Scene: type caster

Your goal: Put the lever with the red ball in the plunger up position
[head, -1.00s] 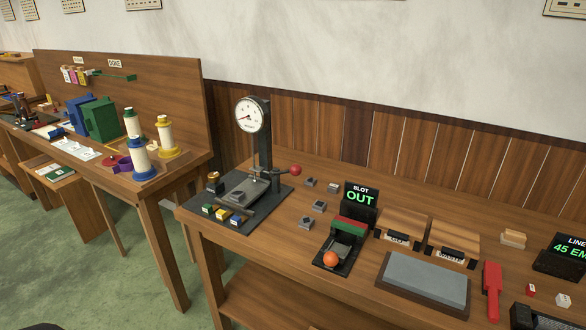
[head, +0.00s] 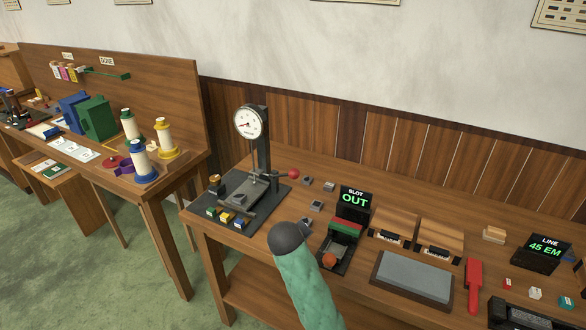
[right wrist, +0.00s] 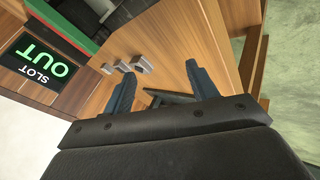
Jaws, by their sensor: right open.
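The dial-gauge stand (head: 263,145) rises from a dark base on the bench. Its lever ends in a red ball (head: 293,174), sticking out to the right of the column, close to level. My right arm, with a green sleeve and dark end, reaches in from the bottom of the head view, in front of the stand and apart from the ball. In the right wrist view my right gripper (right wrist: 160,70) is open and empty, with bench top and small grey blocks (right wrist: 142,64) beyond its fingers. The red ball is not visible there. My left gripper is not in view.
Right of the stand are small grey blocks (head: 328,185), the SLOT OUT sign (head: 356,199) and an orange ball (head: 330,259) in a tray. Further right are wooden boxes, a grey slab (head: 412,278) and a red tool (head: 474,285). Small coloured blocks (head: 226,219) sit on the stand's base.

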